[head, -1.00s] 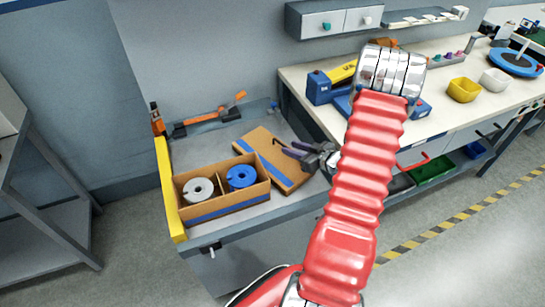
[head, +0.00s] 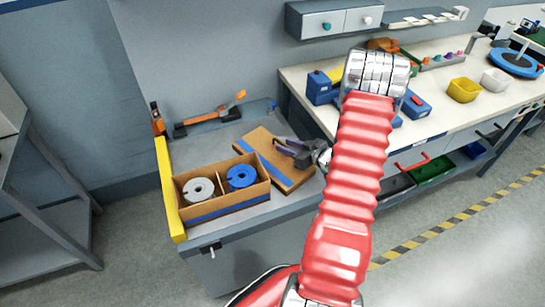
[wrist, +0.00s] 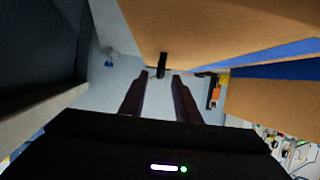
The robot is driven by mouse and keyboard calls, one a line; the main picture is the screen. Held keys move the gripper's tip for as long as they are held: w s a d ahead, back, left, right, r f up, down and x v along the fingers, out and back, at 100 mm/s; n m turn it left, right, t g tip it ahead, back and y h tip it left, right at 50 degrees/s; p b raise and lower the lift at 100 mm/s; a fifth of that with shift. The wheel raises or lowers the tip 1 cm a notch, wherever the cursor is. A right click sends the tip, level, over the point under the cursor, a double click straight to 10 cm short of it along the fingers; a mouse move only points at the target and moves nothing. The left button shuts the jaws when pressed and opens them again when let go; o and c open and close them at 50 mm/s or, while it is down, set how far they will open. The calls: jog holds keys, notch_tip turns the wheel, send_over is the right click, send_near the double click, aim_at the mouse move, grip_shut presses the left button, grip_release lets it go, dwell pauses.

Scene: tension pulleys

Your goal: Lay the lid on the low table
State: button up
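The lid (head: 268,146) is a flat tan cardboard piece with a blue stripe. It lies on the low grey table (head: 225,133), just right of the open cardboard box (head: 222,213). My gripper (head: 283,147) is over the lid's right part in the head view, its dark fingers pointing left; I cannot tell whether they touch it. In the wrist view the two fingertips (wrist: 161,76) are apart, and a small dark tab (wrist: 162,62) shows near the gap between them. Tan cardboard (wrist: 225,30) fills the top of that view.
The box holds a grey spool (head: 198,190) and a blue spool (head: 240,177). A yellow rail (head: 168,190) edges the table's left side. An orange-handled tool (head: 213,115) lies at the back. The higher workbench (head: 440,60) stands to the right.

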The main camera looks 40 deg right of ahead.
aim_at(273, 154)
jog(key=x, duration=0.4)
jog(key=shift+d, duration=0.1)
